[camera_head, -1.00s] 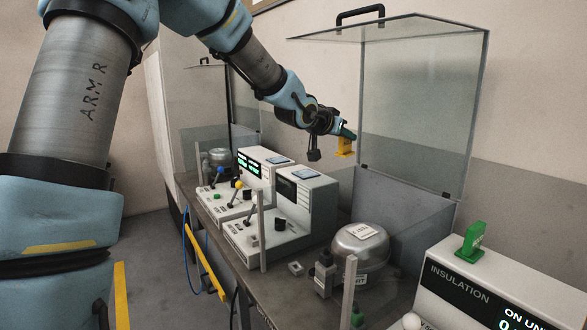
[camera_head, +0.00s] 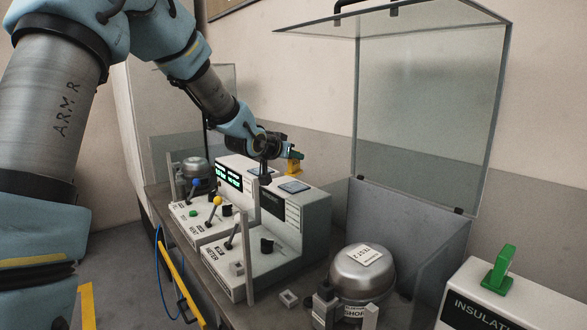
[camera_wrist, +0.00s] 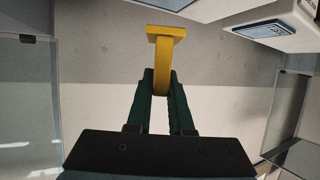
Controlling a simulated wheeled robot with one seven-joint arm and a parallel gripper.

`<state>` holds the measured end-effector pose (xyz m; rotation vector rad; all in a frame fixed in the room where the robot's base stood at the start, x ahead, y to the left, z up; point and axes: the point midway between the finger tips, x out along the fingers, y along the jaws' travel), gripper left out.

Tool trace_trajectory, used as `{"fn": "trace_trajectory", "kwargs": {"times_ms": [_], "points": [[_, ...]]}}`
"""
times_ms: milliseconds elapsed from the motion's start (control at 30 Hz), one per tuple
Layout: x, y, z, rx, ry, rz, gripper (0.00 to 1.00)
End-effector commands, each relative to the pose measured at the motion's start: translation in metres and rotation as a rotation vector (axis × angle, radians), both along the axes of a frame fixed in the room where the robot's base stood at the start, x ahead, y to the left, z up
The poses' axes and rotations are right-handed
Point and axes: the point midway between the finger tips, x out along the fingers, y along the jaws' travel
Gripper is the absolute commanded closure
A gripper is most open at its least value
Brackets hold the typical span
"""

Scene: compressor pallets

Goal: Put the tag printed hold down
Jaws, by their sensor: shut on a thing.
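My gripper (camera_head: 291,155) is shut on a yellow T-shaped tag (camera_head: 294,167), held in the air just above and behind the meter boxes. In the wrist view the green fingers (camera_wrist: 161,88) close on the tag's stem, and its wide end (camera_wrist: 166,32) points away from them. No print can be read on it from here. A green tag of similar shape (camera_head: 499,268) stands on the insulation box at the right, apart from my gripper.
Two white meter boxes (camera_head: 262,246) with levers and knobs stand on the grey bench. A metal compressor (camera_head: 361,277) with a paper label sits right of them, before a raised clear cover (camera_head: 430,110). A second compressor (camera_head: 195,172) is at the far left. A yellow rail (camera_head: 178,285) runs along the front.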

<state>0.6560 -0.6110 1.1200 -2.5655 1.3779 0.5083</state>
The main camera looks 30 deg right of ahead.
Motion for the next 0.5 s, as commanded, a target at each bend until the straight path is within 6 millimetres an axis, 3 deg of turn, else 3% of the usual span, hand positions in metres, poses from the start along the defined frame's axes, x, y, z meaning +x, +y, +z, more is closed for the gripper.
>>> {"fn": "trace_trajectory", "kwargs": {"times_ms": [267, 500], "points": [[-0.001, 0.000, -0.034, 0.002, 0.003, -0.001, 1.00], [0.000, 0.000, -0.036, 0.000, 0.000, 0.000, 1.00]]}}
